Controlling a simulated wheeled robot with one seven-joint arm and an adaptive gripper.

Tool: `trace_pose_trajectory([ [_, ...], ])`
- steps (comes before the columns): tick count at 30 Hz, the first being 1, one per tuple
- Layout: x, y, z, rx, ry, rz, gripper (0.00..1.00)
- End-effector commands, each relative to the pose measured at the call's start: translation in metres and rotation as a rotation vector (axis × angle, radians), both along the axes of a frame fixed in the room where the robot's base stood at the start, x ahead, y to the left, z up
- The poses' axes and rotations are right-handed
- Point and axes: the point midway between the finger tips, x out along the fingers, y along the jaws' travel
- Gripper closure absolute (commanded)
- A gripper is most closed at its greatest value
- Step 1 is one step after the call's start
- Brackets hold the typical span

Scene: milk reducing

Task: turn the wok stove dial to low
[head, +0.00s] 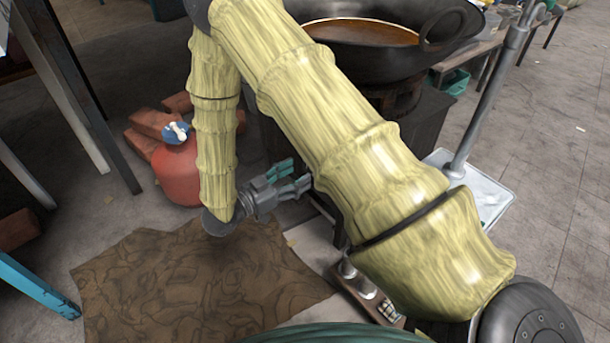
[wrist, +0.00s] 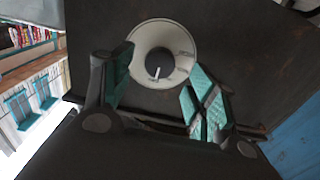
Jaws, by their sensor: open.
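The wok stove dial (wrist: 159,64) is a dark round knob with a white pointer mark, set in a white round plate (wrist: 147,40) on a dark panel. In the wrist view the pointer is toward the bottom of the knob. My gripper (wrist: 160,86) is open, with one teal-padded finger on each side of the dial, and holds nothing. I cannot tell whether a finger touches the plate. In the head view my gripper (head: 300,176) is low beside the stove, and the dial is hidden. The wok (head: 455,52), with brown liquid in it, sits on the stove (head: 425,125).
A red gas cylinder (head: 176,172) with a blue top stands close left of my forearm, near bricks (head: 150,122). A brown patterned mat (head: 190,290) lies on the floor. A metal pole rises from a white tray (head: 490,195) at right. Small containers (head: 362,284) stand at bottom centre.

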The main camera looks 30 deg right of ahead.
Motion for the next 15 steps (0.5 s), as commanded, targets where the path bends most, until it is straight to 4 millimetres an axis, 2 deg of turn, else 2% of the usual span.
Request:
trace_pose_trajectory([
  [6,0.002,-0.028,-0.003,0.001,-0.002,-0.002,0.42],
  [15,0.003,-0.04,0.0,0.002,0.0,0.0,0.42],
])
